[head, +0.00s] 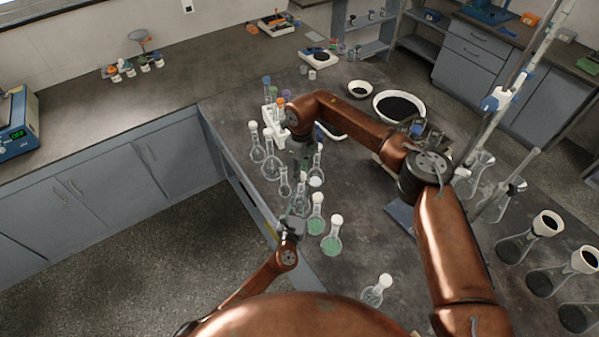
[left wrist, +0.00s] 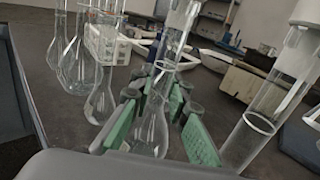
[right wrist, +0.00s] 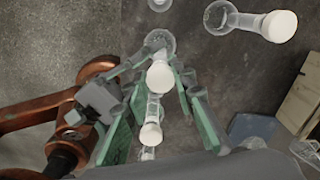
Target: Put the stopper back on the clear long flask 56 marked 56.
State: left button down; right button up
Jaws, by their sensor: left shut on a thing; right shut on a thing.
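My left gripper (head: 292,226) is shut on a clear long-necked flask (head: 298,205) at the near left edge of the table. In the left wrist view the flask (left wrist: 151,132) stands between the green finger pads; the top of its neck is out of frame and no number is readable. My right gripper (head: 303,168) points down just beyond the left one. In the right wrist view a white stopper (right wrist: 160,75) lies between its fingertips, and it is shut on it. Another white top (right wrist: 151,133) shows lower between the pads. I cannot tell how far the stopper is from the flask mouth.
Clear stoppered flasks (head: 270,165) stand in a row close by. Two flasks with green contents (head: 333,243) stand to the right, and another clear flask (head: 373,294) stands nearer. A white rack (head: 272,118) is behind. Bowls of dark material (head: 398,106) are farther back.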

jog(key=m, duration=0.4)
jog(key=shift+s+d+f, duration=0.1)
jog(key=shift+s+d, duration=0.05)
jog(key=m, duration=1)
jog(key=shift+s, duration=0.15)
jog(key=o, duration=0.8)
